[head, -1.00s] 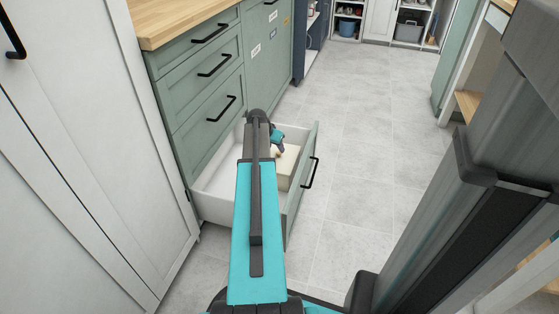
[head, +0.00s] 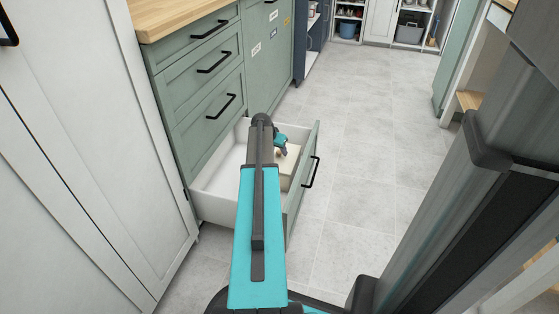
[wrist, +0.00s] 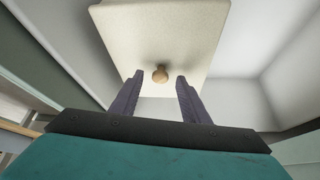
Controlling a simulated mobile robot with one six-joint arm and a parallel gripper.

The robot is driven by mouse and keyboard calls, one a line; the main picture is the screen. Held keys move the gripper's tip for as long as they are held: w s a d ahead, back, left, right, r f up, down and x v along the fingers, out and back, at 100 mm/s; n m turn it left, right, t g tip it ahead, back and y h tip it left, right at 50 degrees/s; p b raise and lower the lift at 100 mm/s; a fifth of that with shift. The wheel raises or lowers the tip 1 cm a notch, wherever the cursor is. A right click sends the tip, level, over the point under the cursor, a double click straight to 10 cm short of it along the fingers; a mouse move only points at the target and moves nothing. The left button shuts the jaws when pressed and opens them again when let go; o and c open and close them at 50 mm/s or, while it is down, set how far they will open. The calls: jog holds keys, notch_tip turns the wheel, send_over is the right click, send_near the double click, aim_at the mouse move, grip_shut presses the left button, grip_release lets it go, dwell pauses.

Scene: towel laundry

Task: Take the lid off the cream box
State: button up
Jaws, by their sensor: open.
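The cream box (head: 289,161) stands inside the open bottom drawer, partly hidden behind my arm in the head view. In the wrist view its cream lid (wrist: 160,35) fills the top middle, with a round wooden knob (wrist: 161,74) on it. The lid is on the box. My gripper (wrist: 157,82) is open above the lid, its two fingers on either side of the knob in the picture, apart from it. In the head view my gripper (head: 283,151) is small over the box, and its fingertips are hard to make out.
The white-walled drawer (head: 213,206) is pulled out from the green cabinet (head: 196,110), its front with a black handle (head: 311,172) facing right. Grey tiled floor (head: 365,150) to the right is clear. A white cupboard (head: 90,150) stands at left.

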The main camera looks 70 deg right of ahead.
aim_at(278, 153)
jog(key=shift+d+f, duration=0.25)
jog(key=shift+f, duration=0.2)
grip_shut()
dwell(0.3)
jog(key=shift+r, duration=0.15)
notch_tip(278, 153, up, 10)
jog(key=p, duration=0.4)
dwell(0.6)
